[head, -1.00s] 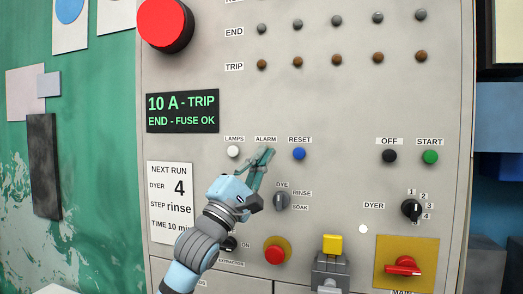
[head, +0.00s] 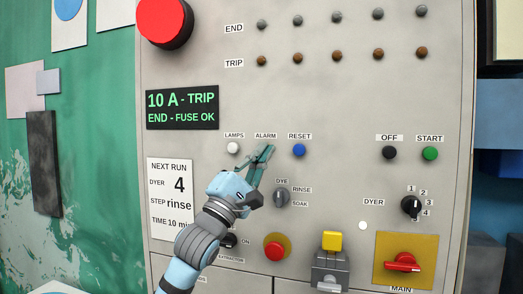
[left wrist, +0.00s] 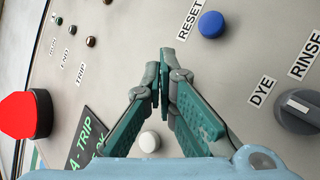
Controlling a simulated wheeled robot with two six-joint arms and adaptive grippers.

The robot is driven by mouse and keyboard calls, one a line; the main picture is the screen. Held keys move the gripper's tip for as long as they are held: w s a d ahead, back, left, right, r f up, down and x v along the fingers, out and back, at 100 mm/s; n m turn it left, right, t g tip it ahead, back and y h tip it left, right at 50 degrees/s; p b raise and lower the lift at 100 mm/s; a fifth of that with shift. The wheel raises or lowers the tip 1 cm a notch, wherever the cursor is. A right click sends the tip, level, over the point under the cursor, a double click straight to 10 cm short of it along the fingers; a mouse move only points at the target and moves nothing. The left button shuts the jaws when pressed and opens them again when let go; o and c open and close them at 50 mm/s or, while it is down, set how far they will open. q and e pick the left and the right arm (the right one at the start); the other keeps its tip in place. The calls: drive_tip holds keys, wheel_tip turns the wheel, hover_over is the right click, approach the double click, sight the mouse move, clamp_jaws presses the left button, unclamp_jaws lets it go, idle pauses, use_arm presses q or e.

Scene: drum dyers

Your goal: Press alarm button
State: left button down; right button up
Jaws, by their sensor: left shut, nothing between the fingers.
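The ALARM label (head: 266,135) is on the grey control panel (head: 330,110), between the LAMPS and RESET labels. The alarm button beneath it is hidden behind my left gripper's fingers. My left gripper (head: 265,148) is shut and empty, with its teal fingertips just below the ALARM label. In the left wrist view the fingertips (left wrist: 160,70) meet in front of the panel, and no alarm button shows around them. I cannot tell whether they touch anything. My right gripper is not in view.
The white lamps button (head: 233,148) and the blue reset button (head: 299,150) flank the fingertips closely. The dye selector (head: 282,197) is below right. A green display (head: 182,107) reads "10 A - TRIP". A large red button (head: 163,20) is at upper left.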

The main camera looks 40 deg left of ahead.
use_arm(q)
drive_tip(key=shift+w, duration=0.15)
drive_tip(key=shift+w+a+p, duration=0.15)
drive_tip(key=shift+w+p, duration=0.2)
drive_tip(key=shift+w+a+p, duration=0.15)
drive_tip(key=shift+w+p, duration=0.3)
drive_tip(key=shift+p, duration=0.1)
idle(0.7)
drive_tip(key=b, duration=0.1)
drive_tip(key=s+b, duration=0.1)
drive_tip(key=shift+s+d+b, duration=0.25)
drive_tip(key=shift+s+b, duration=0.05)
drive_tip(key=shift+b, duration=0.1)
idle(0.3)
